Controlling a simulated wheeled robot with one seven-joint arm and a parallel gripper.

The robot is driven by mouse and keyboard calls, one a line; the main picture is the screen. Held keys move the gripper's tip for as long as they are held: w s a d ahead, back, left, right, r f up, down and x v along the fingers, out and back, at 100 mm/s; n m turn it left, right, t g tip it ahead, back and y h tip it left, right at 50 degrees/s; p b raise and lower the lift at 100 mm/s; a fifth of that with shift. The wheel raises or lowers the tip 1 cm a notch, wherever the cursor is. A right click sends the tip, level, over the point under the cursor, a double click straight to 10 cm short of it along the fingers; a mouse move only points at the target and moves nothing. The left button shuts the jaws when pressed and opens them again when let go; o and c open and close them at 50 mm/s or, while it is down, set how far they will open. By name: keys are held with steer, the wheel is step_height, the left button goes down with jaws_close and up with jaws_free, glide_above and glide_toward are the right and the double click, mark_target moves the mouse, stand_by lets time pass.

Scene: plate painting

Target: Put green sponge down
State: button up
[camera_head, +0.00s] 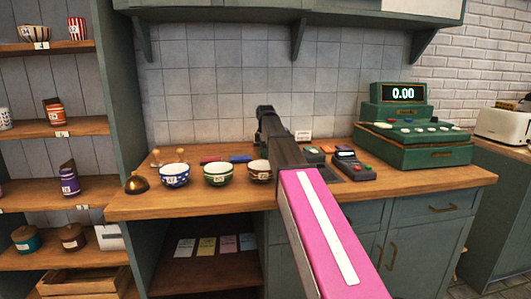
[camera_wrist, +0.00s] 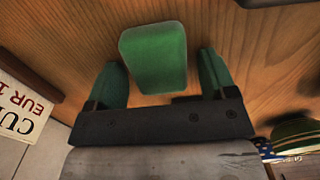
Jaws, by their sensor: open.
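The green sponge (camera_wrist: 153,55) is a rounded block on the wooden counter in the wrist view. My gripper (camera_wrist: 161,78) is open, with one green fingertip on each side of the near part of the sponge. Gaps show between the sponge and both fingers. I cannot tell how far above the wood the fingertips are. In the head view my arm reaches over the counter (camera_head: 140,207) toward the back wall, and the sponge is hidden there.
A blue-patterned bowl (camera_head: 174,176), a green bowl (camera_head: 218,175) and a brown bowl (camera_head: 259,171) stand left of my arm. Red (camera_head: 211,159) and blue (camera_head: 240,158) blocks lie behind them. A card terminal (camera_head: 353,165) and green cash register (camera_head: 415,145) stand to the right.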

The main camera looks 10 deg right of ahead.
step_height(320, 180, up, 12)
steer(key=shift+r, duration=0.15)
stand_by(0.4)
steer(key=shift+s, duration=0.1)
